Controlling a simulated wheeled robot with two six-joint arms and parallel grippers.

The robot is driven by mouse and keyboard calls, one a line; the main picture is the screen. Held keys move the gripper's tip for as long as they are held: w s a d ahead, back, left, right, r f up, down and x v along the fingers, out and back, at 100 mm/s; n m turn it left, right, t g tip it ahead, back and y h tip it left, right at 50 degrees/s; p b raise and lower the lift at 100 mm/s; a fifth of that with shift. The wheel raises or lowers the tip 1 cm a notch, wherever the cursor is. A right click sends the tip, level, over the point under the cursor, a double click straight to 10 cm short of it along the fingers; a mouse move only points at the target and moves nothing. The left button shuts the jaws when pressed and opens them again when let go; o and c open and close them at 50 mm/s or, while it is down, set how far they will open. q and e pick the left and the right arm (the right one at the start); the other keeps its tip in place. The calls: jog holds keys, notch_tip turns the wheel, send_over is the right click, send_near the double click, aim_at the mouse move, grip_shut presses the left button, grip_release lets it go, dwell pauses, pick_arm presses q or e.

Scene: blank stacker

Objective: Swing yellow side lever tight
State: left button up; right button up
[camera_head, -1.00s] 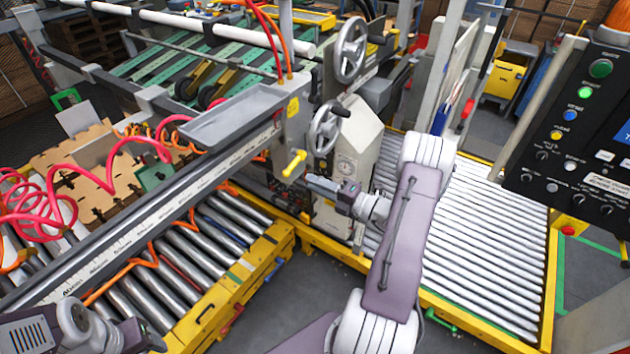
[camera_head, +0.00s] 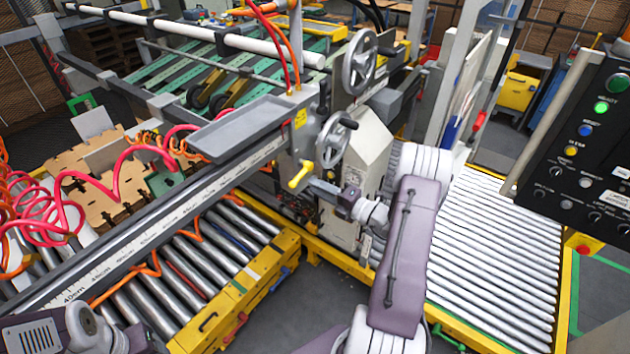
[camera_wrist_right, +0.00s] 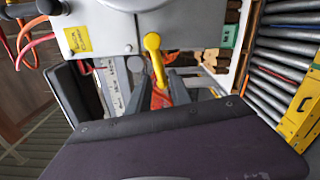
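The yellow side lever (camera_head: 300,175) sticks out from the grey end plate of the machine's beam, below the small handwheel. In the head view it slants down to the left. My right gripper (camera_head: 313,186) is right beside its lower part. In the right wrist view the lever (camera_wrist_right: 156,62) hangs from a round pivot, its lower end between or just beyond the two grey fingers of my right gripper (camera_wrist_right: 160,92). The fingers stand apart; I cannot tell whether they touch it. Part of my left arm shows at the lower left, but its fingers are out of view.
A small handwheel (camera_head: 333,140) and a large handwheel (camera_head: 359,62) are close above the lever. A grey tray (camera_head: 240,128) lies along the beam. Roller conveyors (camera_head: 495,260) flank the machine. A control panel (camera_head: 590,150) stands at right. Red coiled hoses hang at left.

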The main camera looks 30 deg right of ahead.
jog(key=shift+b+x, duration=0.8)
jog(key=shift+x, duration=2.05)
jog(key=w+d+f+n+b, duration=0.2)
jog(key=d+f+n+b, duration=0.3)
jog(key=n+b, duration=1.35)
jog(key=s+d+m+b, duration=0.2)
jog(key=s+d, duration=0.1)
jog(key=s, duration=0.5)
jog(key=shift+s+d+r, duration=0.2)
jog(key=shift+s+r, duration=0.05)
jog(key=shift+r, duration=0.15)
